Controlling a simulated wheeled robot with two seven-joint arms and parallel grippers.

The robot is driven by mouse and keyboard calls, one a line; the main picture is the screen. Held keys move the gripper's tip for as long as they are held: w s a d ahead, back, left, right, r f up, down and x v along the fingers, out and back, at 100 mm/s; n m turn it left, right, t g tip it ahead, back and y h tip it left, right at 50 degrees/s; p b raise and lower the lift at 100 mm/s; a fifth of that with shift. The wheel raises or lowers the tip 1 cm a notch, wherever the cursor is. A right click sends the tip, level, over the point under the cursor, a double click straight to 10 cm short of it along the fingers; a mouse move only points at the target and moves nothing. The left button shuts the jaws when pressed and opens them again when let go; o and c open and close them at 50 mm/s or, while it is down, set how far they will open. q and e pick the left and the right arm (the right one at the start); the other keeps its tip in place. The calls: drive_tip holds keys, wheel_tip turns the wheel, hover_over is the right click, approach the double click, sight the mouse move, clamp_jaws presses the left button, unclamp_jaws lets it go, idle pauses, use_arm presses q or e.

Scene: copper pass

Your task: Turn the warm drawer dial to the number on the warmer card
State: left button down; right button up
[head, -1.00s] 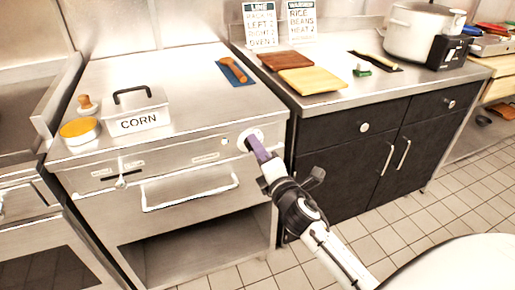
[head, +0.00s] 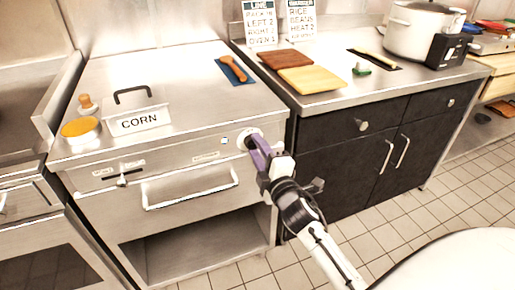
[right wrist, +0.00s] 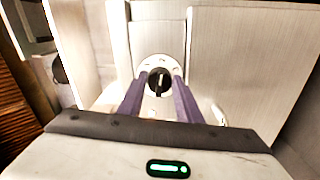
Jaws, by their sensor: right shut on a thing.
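The warm drawer dial (head: 244,134) is on the right end of the steel drawer front, a pale round plate mostly behind my fingers in the head view. In the right wrist view its black knob (right wrist: 159,83) has a light pointer mark standing about upright. My right gripper (head: 255,145) is at the dial, its purple fingers shut on the knob from both sides; the fingers also show in the right wrist view (right wrist: 160,88). The dial's numbers are too small to read. The warmer card (head: 301,20) stands at the back and reads RICE, BEANS, HEAT 2. My left gripper is out of view.
Below the dial is the drawer handle (head: 190,187), with a small lever (head: 122,180) at left. A LINE card (head: 261,22) and two boards (head: 311,80) are on the right counter. Open floor lies in front.

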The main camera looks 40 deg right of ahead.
drive_tip(key=o, duration=1)
drive_tip(key=v, duration=1)
drive_tip(key=shift+s+a, duration=0.1)
drive_tip(key=s+a+f+m+g+y, duration=0.2)
drive_tip(key=s+a+f+m+g, duration=0.1)
drive_tip(key=s+a+f, duration=0.2)
drive_tip(key=s+a+f+m+g+y+p, duration=0.1)
drive_tip(key=s+a+f+m+g+y, duration=0.1)
drive_tip(key=s+a+f, duration=0.4)
drive_tip(key=s+a+f+m+g+y+p, duration=0.1)
drive_tip(key=s+a+f+m+g, duration=0.3)
drive_tip(key=f, duration=0.7)
drive_tip(key=shift+s+a+m+y, duration=0.8)
drive_tip(key=shift+s+a+m, duration=0.25)
drive_tip(key=shift+a, duration=0.3)
